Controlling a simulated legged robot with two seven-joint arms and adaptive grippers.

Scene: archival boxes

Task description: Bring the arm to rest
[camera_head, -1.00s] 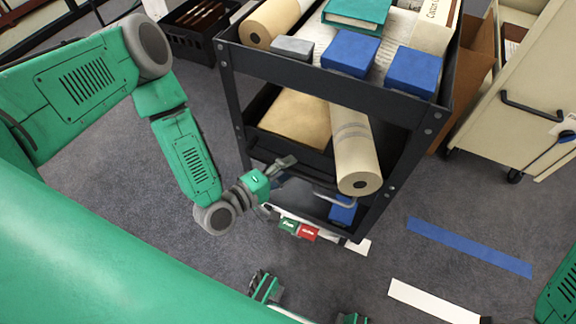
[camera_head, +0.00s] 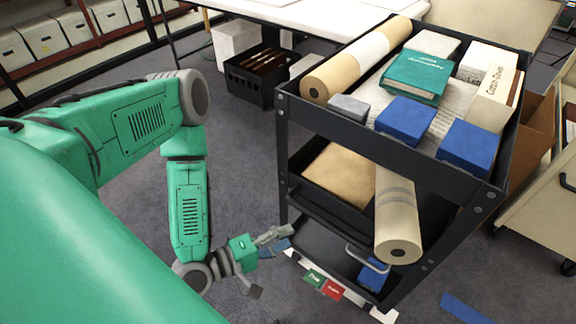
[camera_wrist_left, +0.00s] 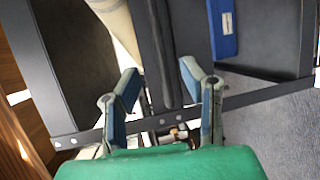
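My left arm comes in from the left of the head view, bent at the elbow with its forearm hanging down. My left gripper (camera_head: 269,262) is beside the lower left end of the black cart (camera_head: 282,150), low near its bottom shelf. In the left wrist view, the gripper (camera_wrist_left: 162,100) has its two fingers well apart with nothing held between them. Dark cart parts lie behind the fingers there; I cannot tell whether the gripper touches the cart. My right gripper is in neither view.
The cart's top carries a paper roll (camera_head: 325,78), blue boxes (camera_head: 405,120) and a teal box (camera_head: 416,76). Another roll (camera_head: 396,215) sticks out from a lower shelf. A black crate (camera_head: 262,78) stands behind. Grey floor left of the cart is open.

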